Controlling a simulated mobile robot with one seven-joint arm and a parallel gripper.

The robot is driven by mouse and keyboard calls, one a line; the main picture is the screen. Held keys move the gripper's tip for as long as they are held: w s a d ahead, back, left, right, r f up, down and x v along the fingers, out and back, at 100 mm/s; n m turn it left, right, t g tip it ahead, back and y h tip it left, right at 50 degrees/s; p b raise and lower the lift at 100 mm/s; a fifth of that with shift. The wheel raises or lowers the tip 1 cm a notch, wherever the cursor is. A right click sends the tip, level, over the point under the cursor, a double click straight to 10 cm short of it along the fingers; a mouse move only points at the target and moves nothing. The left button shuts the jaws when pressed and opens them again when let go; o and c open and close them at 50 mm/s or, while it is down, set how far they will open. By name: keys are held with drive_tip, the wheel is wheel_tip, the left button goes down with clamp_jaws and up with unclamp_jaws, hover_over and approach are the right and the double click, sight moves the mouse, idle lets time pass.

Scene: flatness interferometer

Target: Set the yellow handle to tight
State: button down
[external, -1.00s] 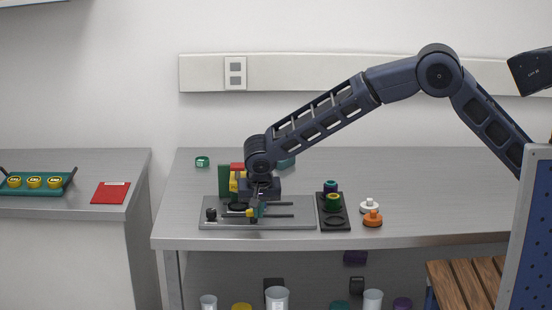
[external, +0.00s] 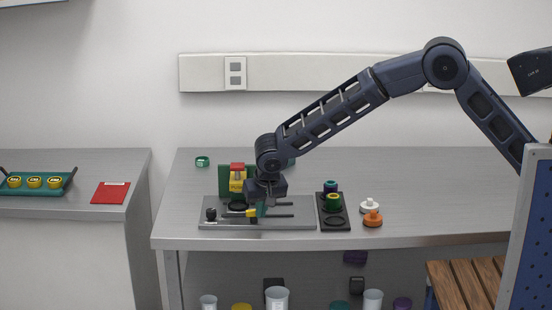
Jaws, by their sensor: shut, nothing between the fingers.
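The flatness interferometer has a grey base plate (external: 300,224) on the table, with a green upright (external: 223,181) at its back left. A yellow block with a red top (external: 238,178) stands against the upright. A small yellow handle (external: 251,213) shows low at the front of the fixture, beside a green part (external: 261,209). My gripper (external: 268,201) is shut and empty, pointing down over the plate just right of the yellow handle. Its fingertips are small and partly merge with the fixture, so I cannot tell whether they touch the handle.
A black holder (external: 335,222) with purple and green rings stands right of the plate. A white knob (external: 369,206) and an orange knob (external: 372,219) lie beyond it. A green ring (external: 202,161) lies at the back left.

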drive_tip(key=shift+w+d+n+g+y, duration=0.2)
drive_tip(key=shift+n+g+y, duration=0.1)
drive_tip(key=shift+n, duration=0.65)
drive_tip(key=shift+w+d+n+g+y, duration=0.15)
drive_tip(key=shift+w+n+y, duration=0.15)
drive_tip(key=shift+n, duration=0.6)
drive_tip(key=shift+w+d+n+g+y, duration=0.15)
drive_tip(key=shift+n+g+y, duration=0.15)
drive_tip(key=shift+n, duration=0.65)
drive_tip(key=shift+w+n+g+y, duration=0.2)
drive_tip(key=shift+w+n+g, duration=0.1)
drive_tip(key=shift+n, duration=0.75)
drive_tip(key=shift+w+n+g+y, duration=0.2)
drive_tip(key=shift+w+n+g, duration=0.05)
drive_tip(key=shift+n, duration=0.8)
drive_tip(key=shift+w, duration=0.25)
idle(0.7)
drive_tip(key=d, duration=0.1)
drive_tip(key=s+d, duration=0.1)
drive_tip(key=d, duration=0.1)
drive_tip(key=shift+s+d, duration=0.3)
drive_tip(key=shift+d, duration=0.1)
drive_tip(key=v, duration=1)
drive_tip(key=shift+a, duration=0.1)
